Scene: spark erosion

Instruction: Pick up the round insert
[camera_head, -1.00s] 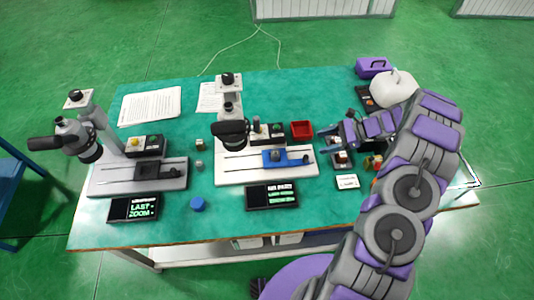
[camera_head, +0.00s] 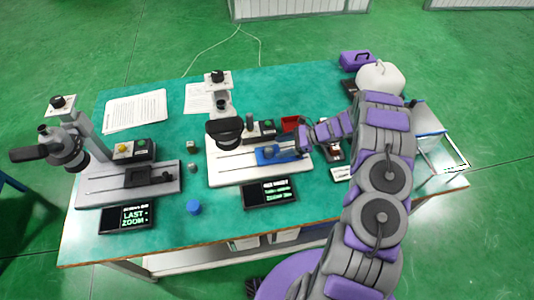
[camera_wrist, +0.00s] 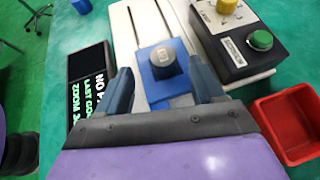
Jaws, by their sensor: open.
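A dark grey, round-sided piece with a light marked top (camera_wrist: 163,56), which looks like the round insert, sits on a blue holder (camera_wrist: 150,80) in the wrist view. The blue holder (camera_head: 264,157) also shows in the head view, on the right machine's white base (camera_head: 230,174). My gripper (camera_wrist: 161,68) is open, with one finger on each side of the piece in the picture. Contact and height above it cannot be told. In the head view my gripper (camera_head: 301,139) is at the right end of the holder and partly hides it.
A control box with a green button (camera_wrist: 245,40) and a red bin (camera_wrist: 290,125) stand close on the right in the wrist view. A black display (camera_head: 269,194) lies in front. A blue cylinder (camera_head: 194,207) and the left machine (camera_head: 128,180) stand further left.

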